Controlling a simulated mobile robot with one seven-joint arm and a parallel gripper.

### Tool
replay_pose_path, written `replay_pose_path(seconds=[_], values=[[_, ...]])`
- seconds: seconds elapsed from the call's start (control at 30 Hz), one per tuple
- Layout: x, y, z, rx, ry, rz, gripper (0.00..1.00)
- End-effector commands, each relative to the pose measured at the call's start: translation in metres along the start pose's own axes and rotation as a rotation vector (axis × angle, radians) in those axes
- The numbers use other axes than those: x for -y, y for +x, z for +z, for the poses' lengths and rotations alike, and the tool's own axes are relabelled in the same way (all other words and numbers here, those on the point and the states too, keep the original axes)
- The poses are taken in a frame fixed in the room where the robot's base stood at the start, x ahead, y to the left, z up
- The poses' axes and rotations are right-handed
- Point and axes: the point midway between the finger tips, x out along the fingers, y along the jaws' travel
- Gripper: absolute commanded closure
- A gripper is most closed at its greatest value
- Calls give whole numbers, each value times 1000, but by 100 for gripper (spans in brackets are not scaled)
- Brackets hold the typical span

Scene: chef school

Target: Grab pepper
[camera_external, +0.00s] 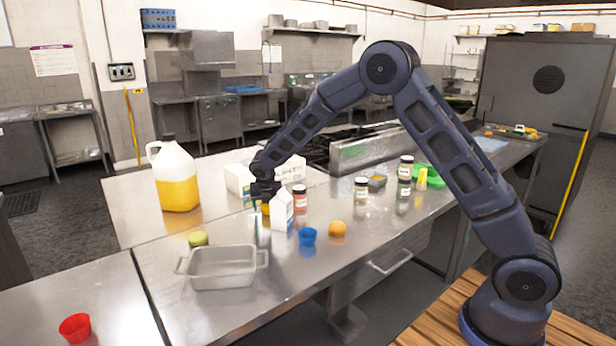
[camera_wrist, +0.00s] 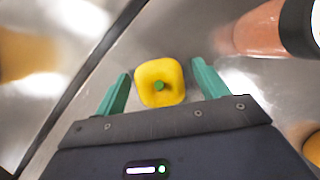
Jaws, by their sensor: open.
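The yellow pepper (camera_wrist: 160,90) with a green stem shows in the wrist view between the two teal fingers of my gripper (camera_wrist: 161,70). The fingers are open on either side of it, with a visible gap at each side. In the external view my gripper (camera_external: 262,198) points down over the steel counter. The pepper (camera_external: 265,209) shows there only as a small yellow patch under the gripper, partly hidden by a white carton (camera_external: 281,212).
A jar with a black lid (camera_wrist: 270,30) stands close right of the pepper; it also shows in the external view (camera_external: 299,198). A blue cup (camera_external: 308,236), an orange (camera_external: 337,228), a metal pan (camera_external: 222,268) and a big jug (camera_external: 176,178) stand around.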

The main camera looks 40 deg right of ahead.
Motion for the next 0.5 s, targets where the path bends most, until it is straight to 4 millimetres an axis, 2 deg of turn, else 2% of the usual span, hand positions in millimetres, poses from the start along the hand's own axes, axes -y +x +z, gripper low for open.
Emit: replay_pose_path(seconds=[0.13, 0.17, 0.4, 0.5], values=[[0, 0, 0, 0, 0, 1, 27], [0, 0, 0, 0, 0, 0, 31], [0, -1, 0, 0, 0, 0, 76], [0, -1, 0, 0, 0, 1, 76]])
